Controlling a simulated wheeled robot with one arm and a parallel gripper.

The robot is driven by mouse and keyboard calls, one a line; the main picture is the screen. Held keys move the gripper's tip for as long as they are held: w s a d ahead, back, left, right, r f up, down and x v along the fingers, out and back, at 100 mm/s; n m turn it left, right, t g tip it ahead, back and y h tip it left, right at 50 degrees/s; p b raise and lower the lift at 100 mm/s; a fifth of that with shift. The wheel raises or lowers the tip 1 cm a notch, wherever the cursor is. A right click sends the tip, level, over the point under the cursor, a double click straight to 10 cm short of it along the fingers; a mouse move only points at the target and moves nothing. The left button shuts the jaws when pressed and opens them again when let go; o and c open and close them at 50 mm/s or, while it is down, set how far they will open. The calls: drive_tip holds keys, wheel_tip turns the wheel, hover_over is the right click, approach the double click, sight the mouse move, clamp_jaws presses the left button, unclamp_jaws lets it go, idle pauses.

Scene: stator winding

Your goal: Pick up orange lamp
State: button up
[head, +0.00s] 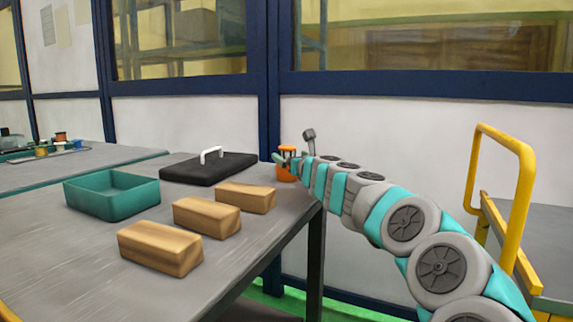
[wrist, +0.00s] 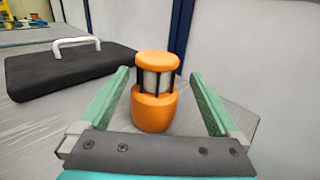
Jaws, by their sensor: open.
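The orange lamp (wrist: 154,107) stands upright on the grey table in the wrist view, with an orange cap, a pale middle behind dark bars and a wide orange base. In the head view the lamp (head: 286,168) is near the table's far right edge, partly covered by my gripper. My gripper (wrist: 158,95) is open, with one green finger on each side of the lamp and a gap to each. It also shows in the head view (head: 283,157), reaching in from the right. Whether the fingertips extend past the lamp is hard to tell.
A black case (head: 209,169) with a white handle lies left of the lamp. Wooden blocks (head: 207,215) and an empty teal bin (head: 112,194) sit nearer on the table (head: 85,265). A wall stands behind. A yellow-railed cart (head: 528,185) is at right.

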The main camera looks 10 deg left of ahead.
drive_tip(key=shift+p+x, duration=0.3)
drive_tip(key=shift+x, duration=0.45)
drive_tip(key=shift+w+a, duration=0.6)
drive_tip(key=shift+w, duration=0.1)
drive_tip(key=shift+p+x, duration=0.7)
drive_tip(key=shift+x, duration=0.4)
drive_tip(key=shift+s, duration=0.1)
clamp_jaws()
